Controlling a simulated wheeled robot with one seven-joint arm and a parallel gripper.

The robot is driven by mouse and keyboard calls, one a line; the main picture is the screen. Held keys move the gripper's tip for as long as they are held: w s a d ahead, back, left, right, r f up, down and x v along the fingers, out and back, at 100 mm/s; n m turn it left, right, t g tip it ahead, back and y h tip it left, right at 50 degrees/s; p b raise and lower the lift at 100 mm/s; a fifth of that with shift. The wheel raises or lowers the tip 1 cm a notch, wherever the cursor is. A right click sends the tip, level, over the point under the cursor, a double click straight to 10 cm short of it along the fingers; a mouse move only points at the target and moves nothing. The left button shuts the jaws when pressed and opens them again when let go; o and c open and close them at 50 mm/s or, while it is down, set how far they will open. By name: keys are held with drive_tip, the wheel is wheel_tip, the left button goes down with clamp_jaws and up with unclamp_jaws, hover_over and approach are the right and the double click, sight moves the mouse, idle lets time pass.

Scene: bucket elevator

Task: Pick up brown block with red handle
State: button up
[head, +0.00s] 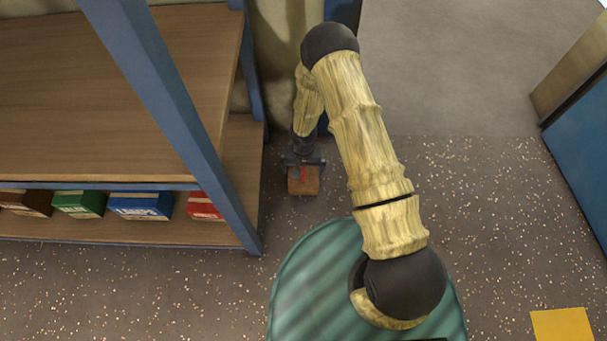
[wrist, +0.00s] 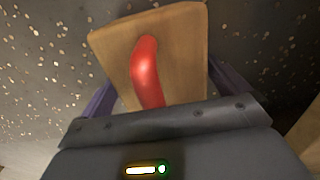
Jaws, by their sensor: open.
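The brown block (head: 311,187) sits on the speckled floor beside the shelf's right end, in the middle of the head view. Its red handle (head: 302,173) shows just under my gripper (head: 304,163). In the wrist view the block (wrist: 185,50) fills the upper middle, slightly turned, with the curved red handle (wrist: 146,70) running down toward my gripper's body. My gripper is open over the block, with a finger showing on each side of it. The fingertips and the handle's lower end are hidden, so I cannot tell whether they touch.
A wooden shelf (head: 100,90) with blue posts (head: 165,95) stands close on the left. Its lower level holds several boxes, among them a green (head: 80,203) and a blue one (head: 140,205). A blue cabinet (head: 580,150) stands far right. A yellow square (head: 562,325) lies on open floor.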

idle(0.4)
drive_tip(key=shift+r, duration=0.1)
drive_tip(key=c, duration=1.2)
drive_tip(key=shift+o, duration=0.2)
drive_tip(key=shift+r, duration=0.1)
wheel_tip(320, 180, up, 10)
drive_tip(key=p, duration=0.6)
drive_tip(key=shift+p, duration=0.4)
